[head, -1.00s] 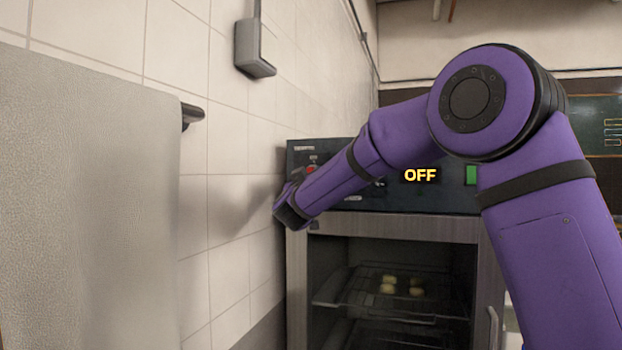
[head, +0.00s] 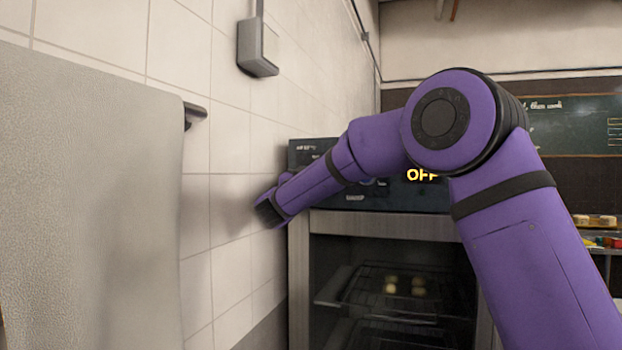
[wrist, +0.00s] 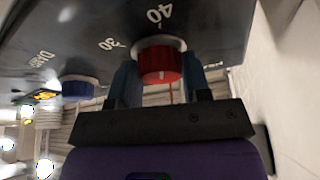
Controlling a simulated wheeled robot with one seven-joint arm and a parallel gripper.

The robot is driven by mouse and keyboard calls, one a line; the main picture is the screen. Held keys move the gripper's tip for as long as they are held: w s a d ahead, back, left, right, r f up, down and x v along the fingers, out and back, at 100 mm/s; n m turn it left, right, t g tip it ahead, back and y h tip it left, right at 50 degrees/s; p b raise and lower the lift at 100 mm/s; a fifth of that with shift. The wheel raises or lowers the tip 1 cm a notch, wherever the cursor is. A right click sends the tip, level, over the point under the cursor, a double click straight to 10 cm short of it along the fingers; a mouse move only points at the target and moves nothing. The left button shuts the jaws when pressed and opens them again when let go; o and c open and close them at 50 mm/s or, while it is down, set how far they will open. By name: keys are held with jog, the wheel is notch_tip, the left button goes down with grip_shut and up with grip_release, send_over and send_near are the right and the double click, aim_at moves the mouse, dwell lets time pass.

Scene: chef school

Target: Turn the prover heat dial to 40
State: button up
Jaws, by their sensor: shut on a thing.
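The red dial (wrist: 161,66) with a pale collar sits on the dark panel in the wrist view. The printed 40 (wrist: 160,14) is right above it, and 30 (wrist: 111,44) is to the left. My gripper (wrist: 163,82) is shut on the red dial, one finger on each side. A pale mark shows on the dial's face, but I cannot tell which number it points to. In the head view, my arm hides the dial. The prover (head: 385,226) stands at the back with its display (head: 421,175) partly covered, reading OFF.
A blue dial (wrist: 78,88) is left of the red one in the wrist view. The tiled wall (head: 232,185) runs close along the prover's left side. Small dough pieces (head: 404,286) lie on a rack inside the prover.

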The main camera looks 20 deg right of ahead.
jog(key=shift+d+r, duration=0.15)
jog(key=shift+r, duration=0.15)
jog(key=o, duration=0.9)
jog(key=shift+w+f+m, duration=0.1)
jog(key=shift+m, duration=0.2)
jog(key=shift+f, duration=0.1)
jog(key=v, duration=1.1)
